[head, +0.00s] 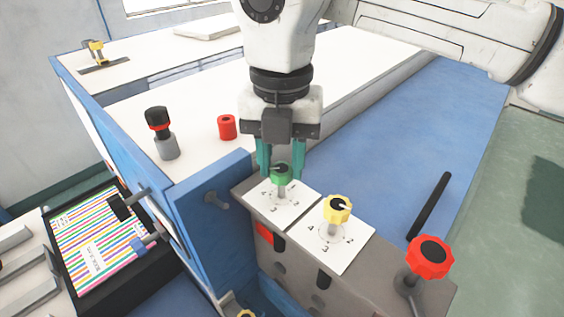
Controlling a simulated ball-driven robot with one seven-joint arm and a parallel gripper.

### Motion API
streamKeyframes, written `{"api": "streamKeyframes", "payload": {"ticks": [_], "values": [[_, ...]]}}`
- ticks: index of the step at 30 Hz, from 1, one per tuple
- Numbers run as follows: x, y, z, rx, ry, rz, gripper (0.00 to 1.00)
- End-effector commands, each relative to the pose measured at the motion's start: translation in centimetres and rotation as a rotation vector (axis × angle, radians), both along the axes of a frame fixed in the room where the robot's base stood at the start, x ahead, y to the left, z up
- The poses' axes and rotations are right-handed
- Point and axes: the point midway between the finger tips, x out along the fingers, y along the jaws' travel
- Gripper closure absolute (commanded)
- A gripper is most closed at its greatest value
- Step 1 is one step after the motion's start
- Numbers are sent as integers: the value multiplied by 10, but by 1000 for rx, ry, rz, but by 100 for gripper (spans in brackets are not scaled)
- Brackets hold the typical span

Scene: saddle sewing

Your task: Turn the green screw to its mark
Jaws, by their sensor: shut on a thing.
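The green screw (281,176) stands upright on a white dial plate (263,200) with printed numbers, on a grey block. A dark pointer mark shows on its top, but I cannot read which number it points to. My gripper (281,170) hangs straight down over it, with its teal fingers on either side of the green head. The gripper is shut on the green screw. The fingers partly hide the back of the plate.
A yellow knob (337,209) on a second numbered plate stands close to the right. A red knob (429,257) stands further right, near a black rod (428,206). A red spool (227,127) and a red-black knob (157,120) are behind left.

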Motion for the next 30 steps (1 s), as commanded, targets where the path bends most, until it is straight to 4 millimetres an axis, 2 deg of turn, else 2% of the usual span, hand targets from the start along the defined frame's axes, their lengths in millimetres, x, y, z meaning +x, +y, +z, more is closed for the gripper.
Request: {"api": "streamKeyframes", "payload": {"ticks": [30], "values": [[0, 3, 1, 1, -2, 965, 93]]}}
